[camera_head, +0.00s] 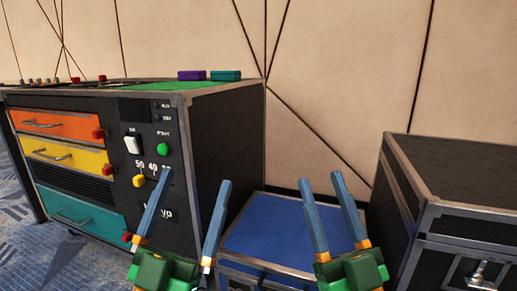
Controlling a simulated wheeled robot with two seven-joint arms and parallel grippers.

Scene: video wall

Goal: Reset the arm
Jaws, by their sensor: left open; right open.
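My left gripper (191,183) is open and empty, its two blue fingers pointing up in front of the black console's control panel. My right gripper (327,180) is open and empty, in front of the blue-topped case. Both show at the bottom of the head view, side by side and apart, with green bodies and orange finger bases. Neither holds anything. Whether the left fingers touch the console front cannot be told.
The black console (225,125) has orange (62,123), yellow (67,153) and teal (81,211) drawers. Purple (191,75) and teal (225,75) blocks lie on its top. A low blue-topped case (270,234) stands right of it. A black case (465,170) stands far right. A panelled wall (340,70) is behind.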

